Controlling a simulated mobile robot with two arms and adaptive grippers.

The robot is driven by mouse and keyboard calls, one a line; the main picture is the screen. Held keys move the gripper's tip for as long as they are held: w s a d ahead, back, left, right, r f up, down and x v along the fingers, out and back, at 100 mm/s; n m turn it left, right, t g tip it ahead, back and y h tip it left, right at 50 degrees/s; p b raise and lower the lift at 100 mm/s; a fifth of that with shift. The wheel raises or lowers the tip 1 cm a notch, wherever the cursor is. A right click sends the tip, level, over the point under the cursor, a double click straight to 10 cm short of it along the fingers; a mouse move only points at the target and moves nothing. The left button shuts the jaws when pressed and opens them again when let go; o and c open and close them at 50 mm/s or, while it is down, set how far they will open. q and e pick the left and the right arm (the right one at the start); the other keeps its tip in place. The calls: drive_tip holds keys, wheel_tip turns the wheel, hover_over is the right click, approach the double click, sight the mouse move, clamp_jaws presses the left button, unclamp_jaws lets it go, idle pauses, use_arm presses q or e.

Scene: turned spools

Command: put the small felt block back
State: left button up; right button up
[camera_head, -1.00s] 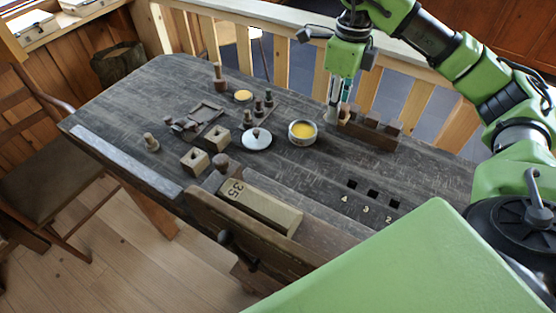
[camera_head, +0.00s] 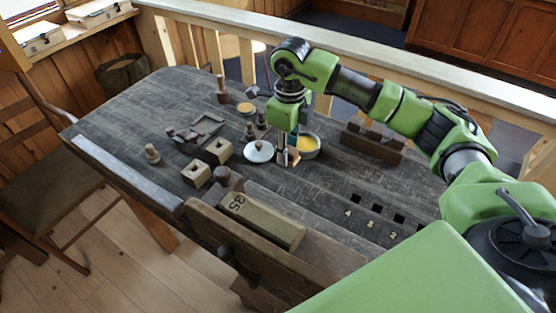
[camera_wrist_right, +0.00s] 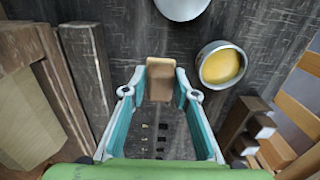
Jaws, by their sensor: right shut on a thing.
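My right gripper (camera_head: 289,157) is shut on a small tan block, which I take to be the felt block (camera_wrist_right: 160,80). In the right wrist view the block sits upright between the two fingertips. In the head view the gripper is over the workbench, just left of the tin with yellow contents (camera_head: 306,143) and right of the white round lid (camera_head: 259,152). The gripper hides most of the block there. A dark wooden rack (camera_head: 372,148) with several blocks stands at the bench's far side. My left gripper is not in view.
Square holes (camera_head: 377,209) with painted numbers lie at the bench's right. A long block marked 35 (camera_head: 262,221) lies at the front edge. Two holed wooden blocks (camera_head: 196,173), turned pegs and a small dark tray (camera_head: 201,130) stand left.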

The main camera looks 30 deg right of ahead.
sight(278, 173)
drive_tip(key=shift+w+a+f, duration=0.3)
drive_tip(key=shift+a+f, duration=0.15)
drive_tip(key=shift+f, duration=0.2)
drive_tip(key=shift+w+a+f, duration=0.25)
drive_tip(key=shift+a+f, duration=0.2)
drive_tip(key=shift+f, duration=0.15)
wheel_tip(278, 173, down, 3)
drive_tip(key=shift+a+f+p, duration=0.1)
drive_tip(key=shift+a+p, duration=0.05)
drive_tip(key=shift+p, duration=0.85)
drive_tip(key=shift+w+f, duration=0.1)
drive_tip(key=shift+f, duration=0.2)
drive_tip(key=o, duration=1.1)
drive_tip(key=shift+c, duration=0.2)
drive_tip(key=shift+r, duration=0.1)
drive_tip(key=shift+r, duration=0.2)
wheel_tip(278, 173, up, 10)
drive_tip(key=b, duration=0.2)
drive_tip(key=shift+r+b, duration=0.2)
drive_tip(key=shift+b, duration=0.15)
drive_tip(key=shift+r, duration=0.7)
